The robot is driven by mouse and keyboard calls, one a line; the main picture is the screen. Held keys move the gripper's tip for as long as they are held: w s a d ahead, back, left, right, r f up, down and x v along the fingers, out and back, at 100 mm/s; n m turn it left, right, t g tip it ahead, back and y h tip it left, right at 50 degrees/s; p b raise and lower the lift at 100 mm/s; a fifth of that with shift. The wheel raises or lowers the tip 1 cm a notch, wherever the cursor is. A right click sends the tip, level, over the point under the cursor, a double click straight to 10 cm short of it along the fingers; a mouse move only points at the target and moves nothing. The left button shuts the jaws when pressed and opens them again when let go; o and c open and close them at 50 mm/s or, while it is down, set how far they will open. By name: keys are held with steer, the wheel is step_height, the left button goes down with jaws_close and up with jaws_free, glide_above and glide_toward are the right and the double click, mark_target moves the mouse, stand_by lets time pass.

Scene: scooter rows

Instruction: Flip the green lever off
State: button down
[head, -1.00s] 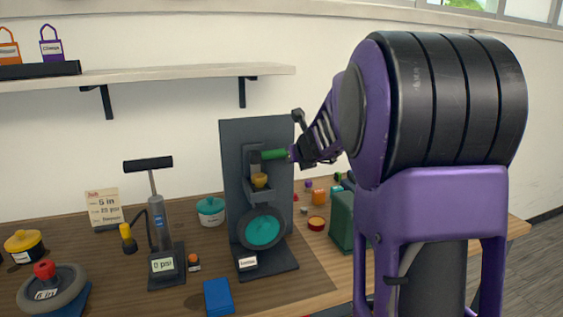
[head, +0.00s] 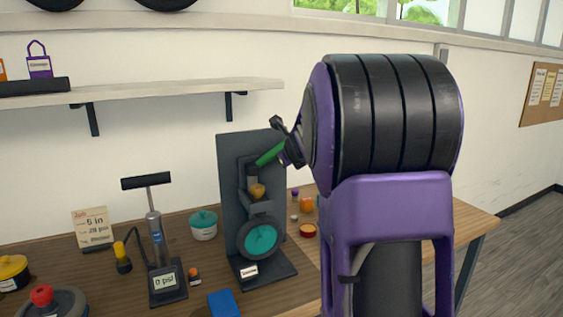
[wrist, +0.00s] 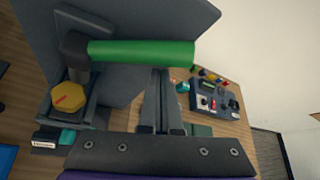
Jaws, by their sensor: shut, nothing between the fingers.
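The green lever (head: 269,155) is on a dark upright stand (head: 231,170) on the workbench. Its handle slopes up to the right from a dark pivot. In the wrist view the green lever (wrist: 140,53) spans the upper middle, with a yellow knob (wrist: 70,97) below its left end. My gripper (head: 288,154) is at the lever's right, raised end. In the wrist view my gripper (wrist: 160,74) is shut and empty, its fingertips just under the green handle. I cannot tell whether they touch it.
A teal-centred wheel (head: 260,240) sits low on the stand. A pump (head: 158,245), a teal pot (head: 203,225) and a blue block (head: 223,303) are to the left. Small coloured items and a control box (wrist: 217,103) lie on the right. A shelf (head: 180,88) hangs above.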

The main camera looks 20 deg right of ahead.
steer(key=shift+a+r, duration=0.1)
steer(key=shift+r, duration=0.35)
steer(key=shift+a+r+p, duration=0.1)
steer(key=shift+r+p, duration=0.1)
steer(key=shift+p, duration=0.15)
step_height(320, 180, down, 4)
steer(key=s+d+r+b, duration=0.1)
steer(key=d+b, duration=0.1)
steer(key=b, duration=0.2)
steer(key=p+v, duration=0.2)
steer(key=v, duration=0.7)
steer(key=shift+s+a, duration=0.35)
